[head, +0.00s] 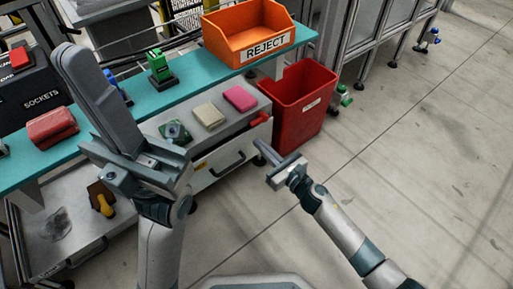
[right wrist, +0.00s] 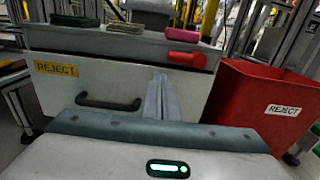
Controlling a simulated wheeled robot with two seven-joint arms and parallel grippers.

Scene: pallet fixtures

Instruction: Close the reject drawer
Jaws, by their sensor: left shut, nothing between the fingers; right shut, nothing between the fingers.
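The reject drawer shows in the head view as a pale front (head: 237,155) with a dark handle (head: 228,165), below the bench. In the right wrist view its front (right wrist: 130,75) fills the middle left, with a yellow REJECT label (right wrist: 56,69) and a dark handle (right wrist: 108,103). How far it stands out is hard to tell. My right gripper (head: 262,150) is shut and empty, pointing at the right part of that front; its fingers (right wrist: 160,80) overlap it in the right wrist view, contact unclear. My left gripper (head: 72,58) is shut and empty, raised over the bench's left side.
A red REJECT bin (head: 297,105) stands on the floor right of the drawer. An orange REJECT tray (head: 246,45) sits on the teal shelf (head: 190,85). Pink (head: 240,98) and beige (head: 209,115) blocks lie below the shelf.

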